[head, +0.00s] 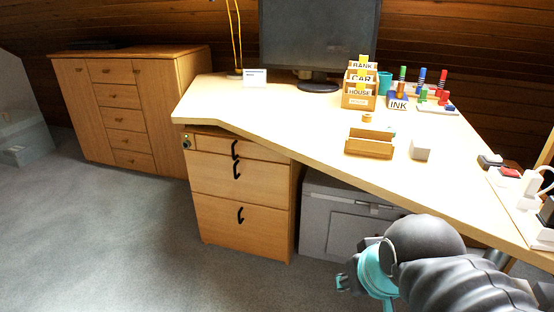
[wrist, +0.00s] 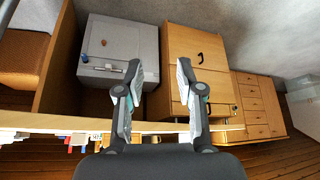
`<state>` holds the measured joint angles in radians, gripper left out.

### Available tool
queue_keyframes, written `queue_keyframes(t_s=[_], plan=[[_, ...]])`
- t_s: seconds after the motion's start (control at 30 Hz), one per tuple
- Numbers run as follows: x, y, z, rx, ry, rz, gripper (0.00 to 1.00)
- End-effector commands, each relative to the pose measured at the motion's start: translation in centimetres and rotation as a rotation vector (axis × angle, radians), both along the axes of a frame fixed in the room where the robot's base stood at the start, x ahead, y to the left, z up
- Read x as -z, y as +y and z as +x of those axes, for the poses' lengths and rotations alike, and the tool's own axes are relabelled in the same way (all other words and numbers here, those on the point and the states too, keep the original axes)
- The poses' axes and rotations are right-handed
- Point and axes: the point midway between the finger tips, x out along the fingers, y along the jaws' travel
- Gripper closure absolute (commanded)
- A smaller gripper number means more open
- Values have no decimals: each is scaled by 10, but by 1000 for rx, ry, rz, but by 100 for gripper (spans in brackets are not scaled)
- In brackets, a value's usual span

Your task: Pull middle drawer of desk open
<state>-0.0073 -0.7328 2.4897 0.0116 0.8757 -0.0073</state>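The desk (head: 270,125) has a light wood top that runs across the head view. Under its left end is a wooden drawer unit with three drawers. The middle drawer (head: 225,178) has a black curved handle (head: 236,170) and looks closed. My gripper (head: 345,282) is low at the right, in front of the desk and apart from the drawers. In the wrist view my gripper (wrist: 157,75) has its two fingers spread with nothing between them.
A grey cabinet (head: 340,220) stands under the desk right of the drawer unit. A wooden sideboard (head: 130,100) stands at the back left. The carpet (head: 110,230) before the drawers is clear. A monitor, letter holder and stamps stand on the desk.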

Motion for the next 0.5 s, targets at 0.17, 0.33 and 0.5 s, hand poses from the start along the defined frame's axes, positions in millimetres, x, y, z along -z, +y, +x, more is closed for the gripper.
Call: queue_keyframes(t_s=[0.17,0.33,0.5], plan=[[-7,29,56,-81,-91,46,63],[-18,62,140,-126,-241,107,63],[-23,98,220,-144,-389,154,63]])
